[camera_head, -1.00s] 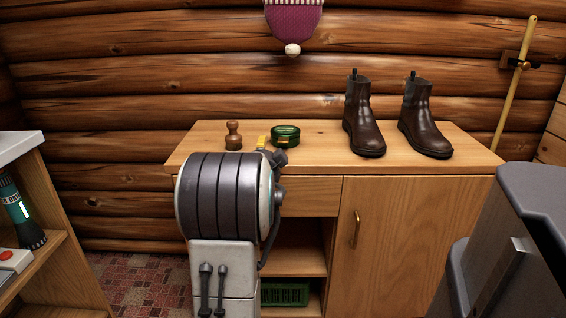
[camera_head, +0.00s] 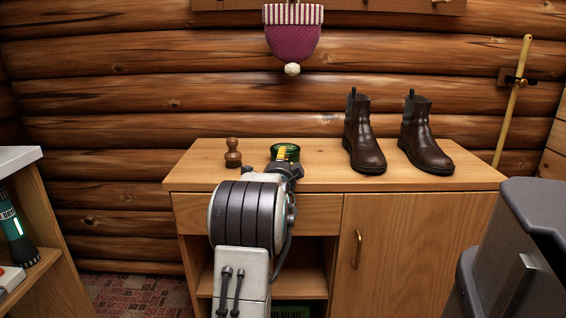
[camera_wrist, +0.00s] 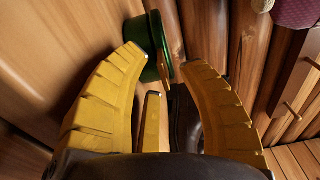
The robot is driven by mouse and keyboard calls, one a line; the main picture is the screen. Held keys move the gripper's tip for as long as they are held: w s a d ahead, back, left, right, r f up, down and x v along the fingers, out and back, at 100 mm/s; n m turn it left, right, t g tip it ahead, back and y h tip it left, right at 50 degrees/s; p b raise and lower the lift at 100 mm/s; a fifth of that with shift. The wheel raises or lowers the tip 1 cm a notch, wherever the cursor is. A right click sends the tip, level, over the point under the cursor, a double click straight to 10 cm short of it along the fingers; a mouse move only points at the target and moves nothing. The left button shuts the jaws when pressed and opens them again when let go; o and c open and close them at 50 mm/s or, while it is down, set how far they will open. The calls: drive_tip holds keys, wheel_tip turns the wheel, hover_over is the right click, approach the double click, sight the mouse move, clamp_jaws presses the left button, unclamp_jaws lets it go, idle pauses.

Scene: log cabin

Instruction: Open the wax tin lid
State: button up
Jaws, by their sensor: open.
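The wax tin (camera_head: 291,149) is round and dark green and stands on the wooden cabinet top, partly hidden behind my gripper (camera_head: 282,155). In the wrist view the green tin (camera_wrist: 148,42) lies just past my yellow fingertips (camera_wrist: 165,62), nearer the left one. The fingers are spread apart with nothing held between them. The left fingertip overlaps the tin's edge in the picture; I cannot tell whether they touch. The lid looks closed on the part that shows.
A wooden brush-like knob (camera_head: 233,154) stands left of the tin. Brown boots (camera_head: 364,135) stand to its right on the cabinet top (camera_head: 325,178). A log wall (camera_head: 150,110) rises behind. A purple knitted hat (camera_head: 292,40) hangs above. Clear top lies between tin and boots.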

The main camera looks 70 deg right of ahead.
drive_tip(key=shift+w+d, duration=0.1)
drive_tip(key=shift+d, duration=0.3)
clamp_jaws()
idle(0.4)
